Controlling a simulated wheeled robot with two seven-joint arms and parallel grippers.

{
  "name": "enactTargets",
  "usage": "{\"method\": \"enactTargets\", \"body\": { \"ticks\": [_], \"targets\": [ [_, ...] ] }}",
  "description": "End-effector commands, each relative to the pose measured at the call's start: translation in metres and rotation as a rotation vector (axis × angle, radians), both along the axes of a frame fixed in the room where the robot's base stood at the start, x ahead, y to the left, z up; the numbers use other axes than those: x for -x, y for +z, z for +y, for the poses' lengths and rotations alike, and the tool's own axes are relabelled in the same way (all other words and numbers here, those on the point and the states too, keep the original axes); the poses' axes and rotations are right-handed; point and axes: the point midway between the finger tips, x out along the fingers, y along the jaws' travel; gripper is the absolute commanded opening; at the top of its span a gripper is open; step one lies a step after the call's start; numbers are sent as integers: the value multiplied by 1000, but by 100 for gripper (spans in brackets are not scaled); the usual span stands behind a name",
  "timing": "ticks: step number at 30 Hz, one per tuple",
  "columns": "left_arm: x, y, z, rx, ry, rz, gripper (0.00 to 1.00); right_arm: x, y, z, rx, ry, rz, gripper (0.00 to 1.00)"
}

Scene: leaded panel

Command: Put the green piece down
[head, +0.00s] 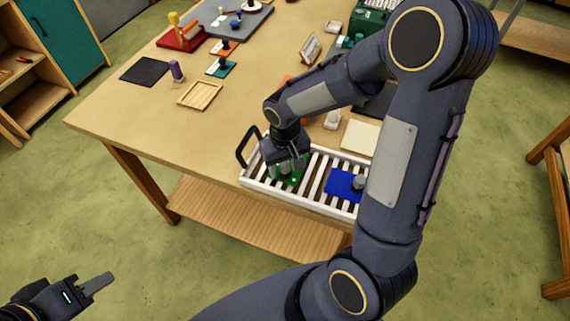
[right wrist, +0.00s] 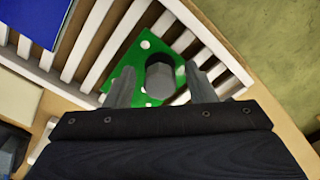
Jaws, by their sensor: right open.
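The green piece (head: 287,176) lies in the left part of a white slatted rack, and it also shows in the right wrist view (right wrist: 125,78). It has pale dots and a grey knob (right wrist: 161,76) standing on it. My right gripper (head: 291,163) is over the green piece, and in the right wrist view its two fingers (right wrist: 160,88) stand apart, one on each side of the knob, with gaps showing. The rack (head: 266,187) stands on the table's near edge. My left gripper (head: 95,284) is at the lower left, away from the table; its opening is unclear.
A blue piece (head: 343,184) with a grey knob lies in the same rack, to the right. A dark handle (head: 241,150) rises at the rack's left end. A cream square (head: 361,136) and a wooden tray (head: 200,95) lie behind. The table's left front is clear.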

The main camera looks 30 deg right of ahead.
Motion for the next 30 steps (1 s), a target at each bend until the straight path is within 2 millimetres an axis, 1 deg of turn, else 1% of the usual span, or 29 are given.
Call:
{"method": "enactTargets", "body": {
  "ticks": [4, 6, 8, 11, 18, 21, 24, 27, 30],
  "targets": [
    [0, 1, 0, 0, 0, 0, 36, 0, 1, 0, 0, 0, 0, 50],
    [0, 5, 0, 0, 0, 0, 36, 0, 5, 0, 0, 0, 0, 50],
    [0, 3, 0, 0, 0, 0, 36, -1, 9, 0, 0, 0, -3, 50],
    [0, 2, 0, 0, 0, 0, 36, -2, 25, 0, 0, -1, -7, 50],
    [0, 0, 0, 0, 0, 0, 36, -1, 78, 0, 0, 0, -7, 50],
    [0, -1, 0, 0, 0, 0, 36, -1, 96, 1, -2, 1, -6, 50],
    [0, -1, 0, 0, 0, 0, 36, -1, 110, 0, -1, 0, -3, 50],
    [0, -1, 0, 0, 0, 0, 36, 0, 119, 0, -1, 0, -2, 50],
    [0, -1, 0, 0, 0, 0, 36, 7, 127, -2, -19, -5, -17, 50]
  ]
}}
